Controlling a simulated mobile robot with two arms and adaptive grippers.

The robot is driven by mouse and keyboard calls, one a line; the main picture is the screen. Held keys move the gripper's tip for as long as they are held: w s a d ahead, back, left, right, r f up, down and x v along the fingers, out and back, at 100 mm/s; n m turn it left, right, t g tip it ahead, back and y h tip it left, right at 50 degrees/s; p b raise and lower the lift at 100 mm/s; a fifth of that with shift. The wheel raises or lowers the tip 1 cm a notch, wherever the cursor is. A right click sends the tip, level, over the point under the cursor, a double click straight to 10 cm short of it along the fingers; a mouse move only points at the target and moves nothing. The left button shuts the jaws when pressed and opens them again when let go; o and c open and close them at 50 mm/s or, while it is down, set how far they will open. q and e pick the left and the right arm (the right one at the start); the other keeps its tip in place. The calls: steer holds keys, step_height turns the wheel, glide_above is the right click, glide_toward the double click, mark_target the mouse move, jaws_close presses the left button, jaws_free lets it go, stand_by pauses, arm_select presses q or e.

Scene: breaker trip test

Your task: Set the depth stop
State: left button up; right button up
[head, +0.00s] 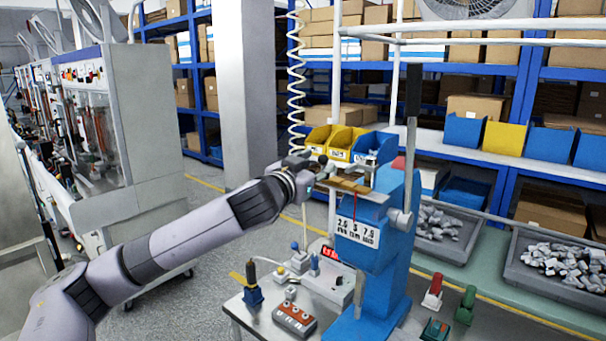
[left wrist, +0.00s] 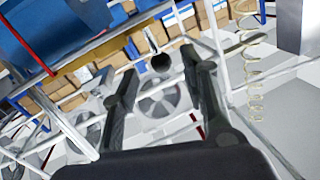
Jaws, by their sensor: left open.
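A blue bench press (head: 372,248) stands on the bench, with a long dark-tipped lever (head: 411,130) on its right side. A white label (head: 357,232) on its front reads 2.5, 5 and 7.5; the smaller print is unclear. My left gripper (head: 322,164) is beside the upper left of the press, close to its top plate (head: 358,188). In the left wrist view its two dark fingers (left wrist: 160,64) are spread, with a dark round end of a grey rod (left wrist: 161,62) showing between them. I cannot tell whether they touch it. No depth stop is clearly identifiable. My right gripper is not in view.
Yellow and blue bins (head: 340,140) stand behind the press. Red and green handled parts (head: 434,290) and trays of metal pieces (head: 560,258) are to the right.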

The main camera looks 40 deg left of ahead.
arm_select(q)
steer(key=s+d, duration=0.1)
steer(key=s, duration=0.6)
steer(key=shift+s, duration=0.15)
steer(key=shift+c, duration=0.5)
